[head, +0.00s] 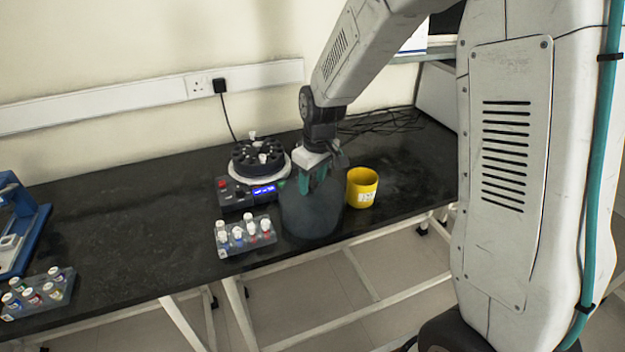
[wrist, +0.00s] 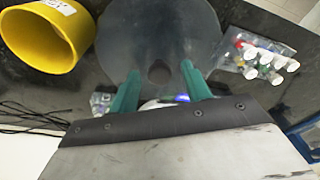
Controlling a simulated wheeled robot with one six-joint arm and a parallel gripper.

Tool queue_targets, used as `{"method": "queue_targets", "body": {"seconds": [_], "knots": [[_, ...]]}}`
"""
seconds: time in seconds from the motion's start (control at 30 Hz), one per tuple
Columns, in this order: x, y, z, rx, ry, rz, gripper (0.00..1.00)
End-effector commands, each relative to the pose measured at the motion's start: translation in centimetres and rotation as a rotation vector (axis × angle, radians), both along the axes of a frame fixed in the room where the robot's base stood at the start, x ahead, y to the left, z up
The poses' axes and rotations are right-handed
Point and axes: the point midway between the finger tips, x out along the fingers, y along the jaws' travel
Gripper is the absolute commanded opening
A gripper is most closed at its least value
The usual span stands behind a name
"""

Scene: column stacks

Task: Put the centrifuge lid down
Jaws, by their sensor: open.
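The centrifuge lid (head: 312,218) is a dark, see-through round cover near the front edge of the black bench, right of the centrifuge. In the wrist view the lid (wrist: 165,30) is a wide smoky disc with a dark knob. My gripper (head: 314,184) is above the lid, its green fingers pointing down. In the wrist view my gripper (wrist: 160,72) is open, one finger on each side of the knob, with gaps visible. I cannot tell whether the lid's rim touches the bench. The centrifuge (head: 232,197) is uncovered, its dark rotor (head: 263,172) showing with white-capped tubes.
A yellow cup (head: 362,188) stands close to the lid's right, and in the wrist view (wrist: 45,40). A rack of capped tubes (head: 246,240) is left of the lid. Another rack (head: 40,294) and a blue device (head: 20,225) are far left. The bench's left middle is clear.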

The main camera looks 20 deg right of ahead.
Motion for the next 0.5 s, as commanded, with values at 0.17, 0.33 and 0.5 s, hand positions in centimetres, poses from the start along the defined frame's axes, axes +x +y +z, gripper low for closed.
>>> {"method": "queue_targets", "body": {"seconds": [0.17, 0.33, 0.5], "knots": [[-0.2, -0.2, 2.8, 0.001, -0.006, 0.0, 0.48], [-0.6, -0.4, 6.6, 0.0, -0.007, 0.0, 0.48], [-1.0, -0.6, 9.7, 0.0, -0.004, 0.0, 0.48]]}}
